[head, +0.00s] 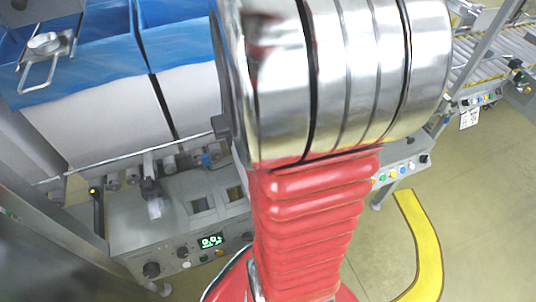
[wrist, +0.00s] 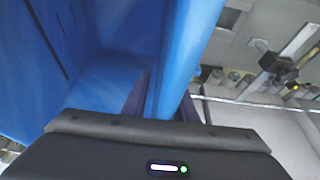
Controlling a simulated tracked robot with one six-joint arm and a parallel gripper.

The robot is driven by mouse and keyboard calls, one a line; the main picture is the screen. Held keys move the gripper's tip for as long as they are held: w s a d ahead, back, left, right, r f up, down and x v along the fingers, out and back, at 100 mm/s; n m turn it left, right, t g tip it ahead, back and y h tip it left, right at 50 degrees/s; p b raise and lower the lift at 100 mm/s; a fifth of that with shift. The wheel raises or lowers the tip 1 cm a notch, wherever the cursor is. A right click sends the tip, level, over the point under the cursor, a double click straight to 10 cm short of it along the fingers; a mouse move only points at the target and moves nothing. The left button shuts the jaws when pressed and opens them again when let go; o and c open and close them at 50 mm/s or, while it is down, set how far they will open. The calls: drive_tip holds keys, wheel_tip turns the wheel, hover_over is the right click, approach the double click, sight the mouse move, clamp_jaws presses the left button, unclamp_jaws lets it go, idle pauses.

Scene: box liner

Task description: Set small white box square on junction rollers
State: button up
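Two white boxes with blue liners stand side by side at upper left in the head view, a left one (head: 95,112) and a right one (head: 192,98). I cannot tell which is the small one. My arm covers the right one's far side. In the wrist view, my gripper (wrist: 162,108) has its dark palm in front and two dark finger slivers either side of a blue liner fold (wrist: 185,50). Whether the fingers press on it is not clear. Rollers (head: 500,52) show at upper right in the head view; I cannot tell if they are the junction.
A grey control panel (head: 180,215) with a lit green display stands below the boxes. Another button panel (head: 402,172) is right of my arm. A yellow floor strip (head: 420,245) curves at lower right, with bare floor around it.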

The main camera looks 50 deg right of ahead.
drive_tip(key=shift+f, duration=0.1)
clamp_jaws()
idle(1.3)
